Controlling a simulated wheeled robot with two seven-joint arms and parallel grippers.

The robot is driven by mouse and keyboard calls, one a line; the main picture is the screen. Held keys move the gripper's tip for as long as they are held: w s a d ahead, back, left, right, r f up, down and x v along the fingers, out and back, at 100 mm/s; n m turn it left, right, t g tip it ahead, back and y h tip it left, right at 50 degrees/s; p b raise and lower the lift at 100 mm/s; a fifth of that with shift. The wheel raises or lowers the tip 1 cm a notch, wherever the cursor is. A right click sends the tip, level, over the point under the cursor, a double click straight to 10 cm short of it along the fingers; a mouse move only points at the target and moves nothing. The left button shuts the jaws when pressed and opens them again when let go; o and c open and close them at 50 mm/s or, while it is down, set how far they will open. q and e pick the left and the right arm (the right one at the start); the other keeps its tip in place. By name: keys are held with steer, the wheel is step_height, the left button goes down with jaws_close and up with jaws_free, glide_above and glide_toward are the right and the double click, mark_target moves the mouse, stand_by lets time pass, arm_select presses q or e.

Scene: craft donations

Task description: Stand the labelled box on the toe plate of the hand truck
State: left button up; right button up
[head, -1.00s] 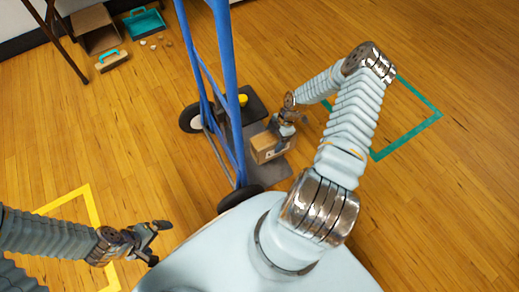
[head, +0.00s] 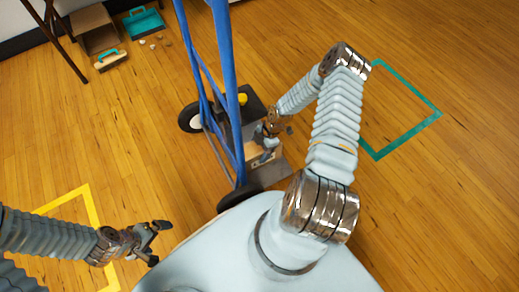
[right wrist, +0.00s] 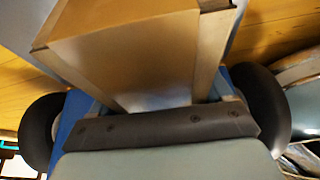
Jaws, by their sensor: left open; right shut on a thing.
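The brown box (head: 253,153) is at the hand truck's foot in the head view, largely covered by my right gripper. In the right wrist view the box (right wrist: 135,55) fills the upper middle, between the truck's two wheels. My right gripper (head: 270,148) is shut on the box. The grey toe plate (head: 278,173) shows beside and below the box; I cannot tell whether the box rests on it. The label cannot be made out. The blue hand truck (head: 226,85) stands upright. My left gripper (head: 157,243) is open and empty at the lower left, above the floor.
A dark object (head: 256,107) with a yellow piece (head: 243,98) lies beyond the truck. A yellow floor outline (head: 92,205) is at left, a teal one (head: 405,135) at right.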

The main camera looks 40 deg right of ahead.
steer(key=o, duration=1.4)
steer(key=shift+r, duration=0.2)
steer(key=p+v, duration=0.1)
steer(key=v, duration=1)
steer(key=shift+d+r+p, duration=0.2)
steer(key=shift+r+p, duration=0.15)
